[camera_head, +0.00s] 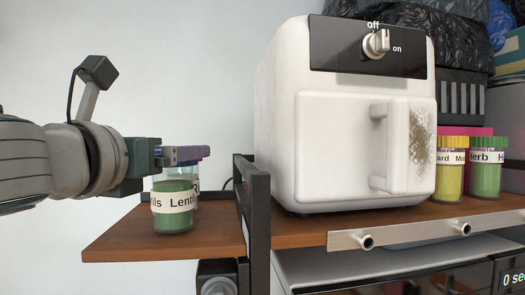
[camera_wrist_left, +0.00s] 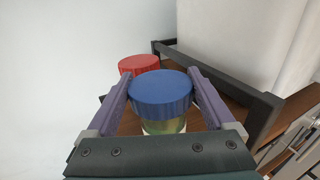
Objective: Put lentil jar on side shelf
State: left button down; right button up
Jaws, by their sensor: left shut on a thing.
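The lentil jar (camera_head: 172,205) has green contents and a white label reading "Lenti". It is upright over the wooden side shelf (camera_head: 120,240), its base at or very near the board; I cannot tell whether it bears on it. My left gripper (camera_head: 182,155) is shut on the jar near its top. In the left wrist view its purple fingers flank the blue lid (camera_wrist_left: 161,92). A second jar with a red lid (camera_wrist_left: 139,64) stands just behind the lentil jar, mostly hidden in the head view. My right gripper is not in view.
A dark frame (camera_head: 255,205) borders the side shelf on the right. Beyond it stand a white appliance (camera_head: 350,130) with an off/on knob, a yellow jar (camera_head: 450,172) and a green jar (camera_head: 487,172). The shelf's left part is bare.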

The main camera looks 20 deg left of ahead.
pick_arm(q)
jog(key=shift+f, duration=0.2)
grip_release()
jog(key=shift+s+f+b, duration=0.1)
jog(key=shift+s+b, duration=0.3)
jog(key=shift+b, duration=0.05)
jog(key=s+d+p, duration=0.1)
jog(key=s+p, duration=0.4)
jog(key=s, duration=0.4)
jog(key=shift+d+p, duration=0.25)
jog(key=shift+p, duration=0.15)
